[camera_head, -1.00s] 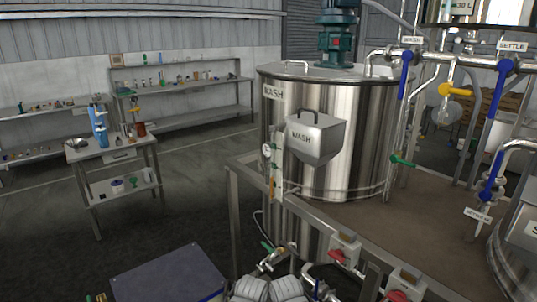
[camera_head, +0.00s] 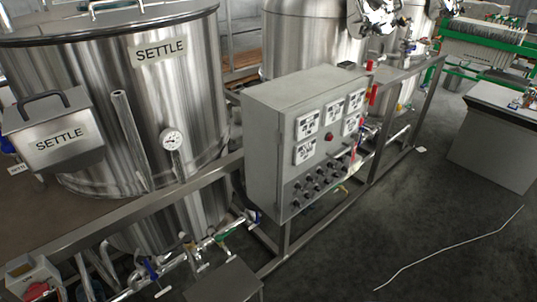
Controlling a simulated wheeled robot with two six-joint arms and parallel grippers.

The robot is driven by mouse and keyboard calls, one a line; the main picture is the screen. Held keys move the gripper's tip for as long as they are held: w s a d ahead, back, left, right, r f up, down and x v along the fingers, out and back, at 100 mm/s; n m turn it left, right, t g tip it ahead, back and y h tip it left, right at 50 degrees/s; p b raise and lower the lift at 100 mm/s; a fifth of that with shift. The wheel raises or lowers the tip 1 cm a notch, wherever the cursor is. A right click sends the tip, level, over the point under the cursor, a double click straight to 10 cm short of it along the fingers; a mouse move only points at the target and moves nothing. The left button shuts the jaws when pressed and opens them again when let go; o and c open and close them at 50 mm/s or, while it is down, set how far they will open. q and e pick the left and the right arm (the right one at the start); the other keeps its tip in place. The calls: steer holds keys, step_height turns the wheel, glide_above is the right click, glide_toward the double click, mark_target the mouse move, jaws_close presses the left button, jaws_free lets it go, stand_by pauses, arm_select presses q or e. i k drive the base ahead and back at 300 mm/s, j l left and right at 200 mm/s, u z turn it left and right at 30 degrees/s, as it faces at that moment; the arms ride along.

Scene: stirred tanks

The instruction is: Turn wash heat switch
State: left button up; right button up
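A grey control cabinet (camera_head: 272,140) stands in the middle of the head view, mounted on the steel frame. Its front panel carries several white square displays, a red round button (camera_head: 329,136) and rows of small dark switches (camera_head: 318,184) low down. The switch labels are too small to read, so I cannot tell which is the wash heat switch. The wash tank is not in view now. Neither of my grippers shows.
The SETTLE tank (camera_head: 185,95) with a round gauge (camera_head: 172,140) stands left of the cabinet. Pipes and valves run low along the steel frame (camera_head: 130,208). Open dark floor (camera_head: 400,220) lies to the right, with a thin white line on it. A grey bench (camera_head: 495,140) stands at far right.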

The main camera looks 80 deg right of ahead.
mark_target(296, 203)
steer(key=z, duration=3.35)
